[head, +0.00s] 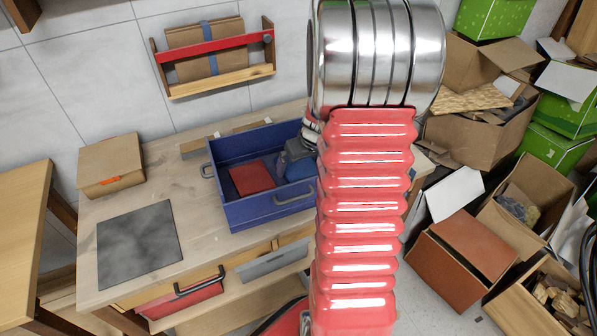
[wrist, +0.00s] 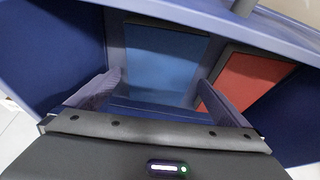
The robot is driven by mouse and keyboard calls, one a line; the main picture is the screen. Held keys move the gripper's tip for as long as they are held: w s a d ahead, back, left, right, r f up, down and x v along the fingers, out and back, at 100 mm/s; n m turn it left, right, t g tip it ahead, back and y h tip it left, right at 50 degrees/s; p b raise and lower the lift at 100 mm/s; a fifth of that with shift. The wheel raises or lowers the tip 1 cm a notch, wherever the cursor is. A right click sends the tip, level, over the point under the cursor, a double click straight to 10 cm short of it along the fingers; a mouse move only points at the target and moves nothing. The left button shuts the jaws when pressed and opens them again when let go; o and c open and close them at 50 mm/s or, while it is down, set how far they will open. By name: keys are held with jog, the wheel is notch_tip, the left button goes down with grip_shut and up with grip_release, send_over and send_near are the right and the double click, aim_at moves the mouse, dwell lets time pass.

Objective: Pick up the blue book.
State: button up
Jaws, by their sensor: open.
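The blue book (wrist: 166,58) lies in the blue crate, with a dark edge along its left and top. In the wrist view my gripper (wrist: 160,88) is open, its two fingers spread on either side of the near part of the book. I cannot tell whether they touch it. A red book (wrist: 257,76) lies to the right, partly behind the right finger. In the head view the red book (head: 252,178) lies on the crate floor, and my gripper (head: 289,164) is in the crate to its right. I cannot make out the blue book there.
The blue crate (head: 262,213) has raised walls and handles, and stands on a wooden workbench (head: 190,208). A grey plate (head: 140,245) and a cardboard box (head: 110,165) are to its left. A rack (head: 222,82) hangs behind. Boxes crowd the right side.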

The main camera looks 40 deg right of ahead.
jog(key=shift+x, duration=0.95)
jog(key=shift+c, duration=0.5)
jog(key=c, duration=1.1)
